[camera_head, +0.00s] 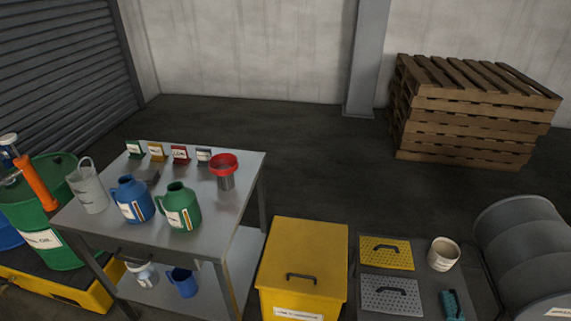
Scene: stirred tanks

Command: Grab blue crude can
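A blue can (132,200) with a handle, a pale label and a level strip stands upright on the grey metal table (205,243), between a light grey jug (87,187) and a green can (180,207). The label on it is too small to read. A smaller blue jug (183,282) sits on the table's lower shelf, partly behind a table leg. My gripper is not in view.
A red-rimmed funnel or cup (224,168) and several small label signs stand at the table's back. A green drum (45,225) is at left, a yellow bin (302,265) at right. Stacked pallets (470,115) stand far back; the floor between is clear.

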